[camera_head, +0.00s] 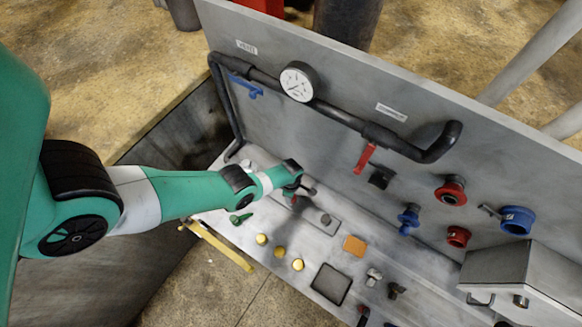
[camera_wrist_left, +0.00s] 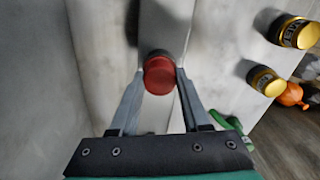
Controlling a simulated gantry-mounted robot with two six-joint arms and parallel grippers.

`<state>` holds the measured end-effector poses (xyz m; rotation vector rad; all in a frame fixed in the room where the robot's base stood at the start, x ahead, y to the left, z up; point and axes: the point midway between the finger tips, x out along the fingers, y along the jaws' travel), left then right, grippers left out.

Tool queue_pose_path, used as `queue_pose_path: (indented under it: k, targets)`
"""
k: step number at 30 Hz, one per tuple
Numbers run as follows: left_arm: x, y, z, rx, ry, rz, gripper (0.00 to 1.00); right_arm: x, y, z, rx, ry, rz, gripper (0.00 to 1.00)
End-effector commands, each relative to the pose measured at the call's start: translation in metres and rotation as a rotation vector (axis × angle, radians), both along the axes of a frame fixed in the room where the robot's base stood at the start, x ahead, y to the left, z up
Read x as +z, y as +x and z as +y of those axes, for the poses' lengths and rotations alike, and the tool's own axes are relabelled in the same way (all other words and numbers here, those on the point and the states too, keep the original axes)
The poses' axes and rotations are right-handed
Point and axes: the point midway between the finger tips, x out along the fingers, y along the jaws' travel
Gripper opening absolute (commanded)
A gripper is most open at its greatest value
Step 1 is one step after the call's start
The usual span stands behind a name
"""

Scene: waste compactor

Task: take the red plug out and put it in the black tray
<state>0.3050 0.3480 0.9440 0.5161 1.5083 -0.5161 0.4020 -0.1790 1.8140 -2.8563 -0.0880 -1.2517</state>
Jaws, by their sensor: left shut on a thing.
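The red plug (camera_wrist_left: 159,76) is between the two fingertips of my left gripper (camera_wrist_left: 159,70) in the left wrist view, with a finger against each side. It is also a small red spot in the head view (camera_head: 293,200), by the gripper (camera_head: 299,193) over the grey bench near the back panel. A grey block lies beneath. I cannot tell whether the plug's lower end is in a hole. The black tray (camera_head: 331,284) is a dark square at the bench's front, right of and nearer than the gripper. My right gripper is not in view.
Several yellow-capped cylinders (camera_head: 279,252), an orange pad (camera_head: 355,245) and grey fittings (camera_head: 373,277) lie around the tray. A green piece (camera_head: 240,218) is at left. The upright panel (camera_head: 340,75) carries a black pipe, a gauge (camera_head: 299,82) and red and blue fittings.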

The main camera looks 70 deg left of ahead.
Motion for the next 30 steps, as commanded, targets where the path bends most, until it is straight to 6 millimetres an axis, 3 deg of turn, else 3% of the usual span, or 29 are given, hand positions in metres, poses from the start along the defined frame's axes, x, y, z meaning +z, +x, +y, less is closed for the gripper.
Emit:
queue_pose_path:
  k: [6,7,12,26,30]
  targets:
    - [0.0000,0.0000,0.0000,0.021,0.000,0.000,0.00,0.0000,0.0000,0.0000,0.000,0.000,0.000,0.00]
    - [0.0000,0.0000,0.0000,0.020,0.000,0.000,0.50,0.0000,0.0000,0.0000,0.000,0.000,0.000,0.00]
    - [0.0000,0.0000,0.0000,0.019,0.000,0.000,0.81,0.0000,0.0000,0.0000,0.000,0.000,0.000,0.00]
    - [0.0000,0.0000,0.0000,0.017,0.000,0.000,0.77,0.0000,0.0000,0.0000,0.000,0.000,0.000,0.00]
    - [0.0000,0.0000,0.0000,-0.089,0.000,0.000,0.77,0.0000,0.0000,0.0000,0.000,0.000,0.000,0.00]
